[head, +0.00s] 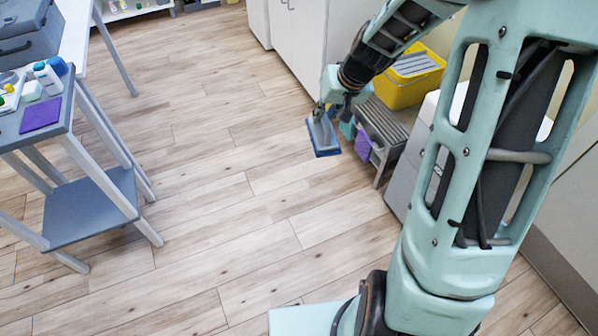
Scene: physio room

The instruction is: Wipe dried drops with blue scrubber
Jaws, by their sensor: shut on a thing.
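My gripper (327,108) is at the upper middle of the head view, shut on the blue scrubber (323,139). The scrubber has a flat grey upper part and a blue edge along its lower side. It hangs below the gripper, tilted, over the wooden floor (230,190). I cannot tell whether it touches the floor. My arm crosses the right side of the picture and hides part of the room. I cannot make out any dried drops; only dark marks like wood knots show on the planks.
A grey trolley (100,192) with bottles and a purple cloth (40,115) stands at left. A grey step stool (385,125) with a purple item beneath is just right of the scrubber. A yellow crate (405,88) sits behind it. The middle floor is clear.

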